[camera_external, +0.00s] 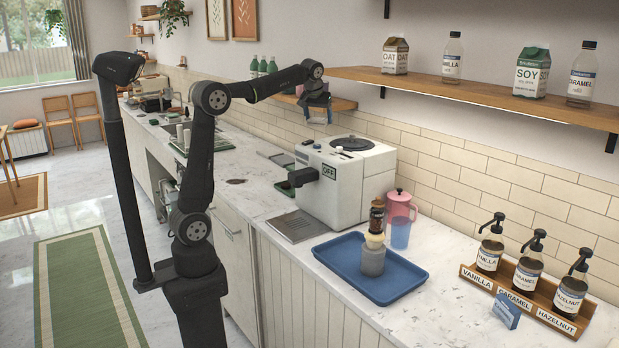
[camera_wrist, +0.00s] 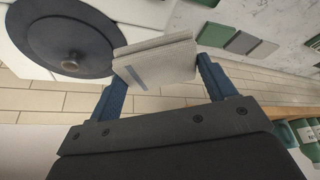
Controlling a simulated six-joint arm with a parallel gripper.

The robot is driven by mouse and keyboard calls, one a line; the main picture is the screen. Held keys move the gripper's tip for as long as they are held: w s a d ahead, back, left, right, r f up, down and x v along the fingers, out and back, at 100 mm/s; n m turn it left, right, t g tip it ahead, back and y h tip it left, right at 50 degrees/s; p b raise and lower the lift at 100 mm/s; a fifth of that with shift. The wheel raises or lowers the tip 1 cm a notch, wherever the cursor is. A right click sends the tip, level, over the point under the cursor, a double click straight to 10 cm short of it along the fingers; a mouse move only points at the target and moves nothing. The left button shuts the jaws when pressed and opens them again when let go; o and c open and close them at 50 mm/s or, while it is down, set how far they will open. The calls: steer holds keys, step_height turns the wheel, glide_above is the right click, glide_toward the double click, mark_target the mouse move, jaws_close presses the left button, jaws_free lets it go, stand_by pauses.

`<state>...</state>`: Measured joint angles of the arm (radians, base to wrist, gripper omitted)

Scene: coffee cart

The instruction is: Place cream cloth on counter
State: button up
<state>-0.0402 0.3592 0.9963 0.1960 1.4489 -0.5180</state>
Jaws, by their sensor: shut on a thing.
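The cream cloth (camera_wrist: 158,60) shows in the wrist view as a folded, pale grey-cream pad with a grey-blue stripe. My gripper (camera_wrist: 161,72) is shut on it, with one blue finger at each end. In the external view my gripper (camera_external: 317,112) is in the air above the far end of the coffee machine, below the upper shelf. The cloth is hard to make out there. The pale marbled counter (camera_external: 448,262) runs along the tiled wall, well below my gripper.
The white coffee machine (camera_external: 345,190) stands under my gripper; its dark round top (camera_wrist: 68,38) is close in the wrist view. Flat green and grey pieces (camera_wrist: 242,42) lie beyond. A wooden shelf (camera_external: 480,92) overhangs the counter.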

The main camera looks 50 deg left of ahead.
steer(key=s+d+m, duration=0.1)
steer(key=s+d, duration=0.1)
steer(key=d, duration=1.5)
steer(key=s+d+m, duration=0.1)
steer(key=s+d, duration=0.1)
steer(key=d, duration=1.6)
steer(key=s+d+f+m+h, duration=0.1)
steer(key=s+d+f, duration=0.1)
steer(key=s+d, duration=0.35)
steer(key=s+d+f, duration=0.2)
steer(key=d, duration=0.6)
steer(key=s+d+f+m+t+h, duration=0.1)
steer(key=s+d+f+m, duration=0.1)
steer(key=s+d+f, duration=2)
steer(key=w+f, duration=0.1)
steer(key=w, duration=0.2)
steer(key=w+d+f, duration=0.1)
steer(key=w+f, duration=0.1)
steer(key=w, duration=0.1)
steer(key=w+d+f, duration=0.1)
steer(key=w, duration=0.2)
steer(key=shift+f, duration=0.2)
steer(key=shift+w+f, duration=0.3)
steer(key=shift+w, duration=0.05)
steer(key=shift+f, duration=1.9)
steer(key=shift+a+f, duration=0.1)
steer(key=shift+f, duration=0.05)
